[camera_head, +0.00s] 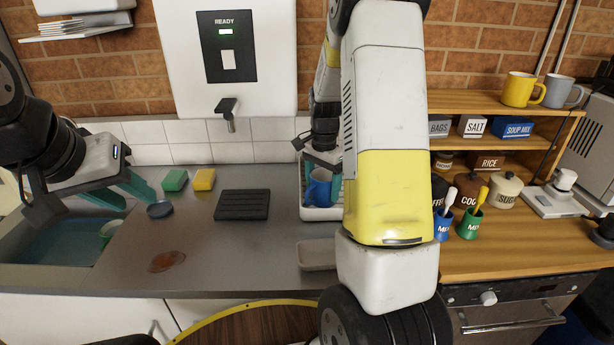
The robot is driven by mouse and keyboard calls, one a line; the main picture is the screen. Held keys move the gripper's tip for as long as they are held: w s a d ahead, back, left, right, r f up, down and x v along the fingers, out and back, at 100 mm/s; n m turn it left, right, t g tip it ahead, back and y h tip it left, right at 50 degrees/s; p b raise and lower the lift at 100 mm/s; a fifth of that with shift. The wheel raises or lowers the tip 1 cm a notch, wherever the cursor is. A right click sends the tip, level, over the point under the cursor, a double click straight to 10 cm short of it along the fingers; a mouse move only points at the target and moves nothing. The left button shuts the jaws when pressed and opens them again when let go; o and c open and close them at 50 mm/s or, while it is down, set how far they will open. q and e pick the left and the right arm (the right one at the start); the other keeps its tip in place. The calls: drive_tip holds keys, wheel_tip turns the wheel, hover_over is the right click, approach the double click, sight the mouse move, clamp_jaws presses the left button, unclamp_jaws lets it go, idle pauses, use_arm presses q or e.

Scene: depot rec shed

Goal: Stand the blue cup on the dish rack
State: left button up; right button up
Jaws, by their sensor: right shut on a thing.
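The blue cup (319,190) is upright at the white dish rack (318,214), within its outline. I cannot tell whether its base touches the rack. My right gripper (325,178) comes down from above and is shut on the cup; one teal finger shows at the cup's right side. My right arm hides the right part of the rack. My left gripper (122,192) is over the right edge of the sink, its teal fingers apart and nothing between them.
A dark blue round item (160,209), green sponge (175,180), yellow sponge (204,179) and black ribbed mat (242,205) lie on the steel counter. A brown stain (167,261) and pale tray (317,254) are nearer. The sink (50,245) is left.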

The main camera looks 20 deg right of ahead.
drive_tip(key=shift+f, duration=0.1)
drive_tip(key=o, duration=1.8)
wheel_tip(320, 180, up, 12)
drive_tip(key=s+a+r+n+t+y, duration=0.1)
drive_tip(key=s+a+r+n+t, duration=0.2)
drive_tip(key=s, duration=0.8)
drive_tip(key=s+a+r+n+t+y, duration=0.1)
drive_tip(key=s+a+r+n+t, duration=0.2)
drive_tip(key=s+a+r+n, duration=0.3)
drive_tip(key=shift+s+a+r+n, duration=0.2)
drive_tip(key=shift+s+a+n, duration=0.65)
drive_tip(key=shift+s+n, duration=1.3)
drive_tip(key=shift+s+m, duration=0.35)
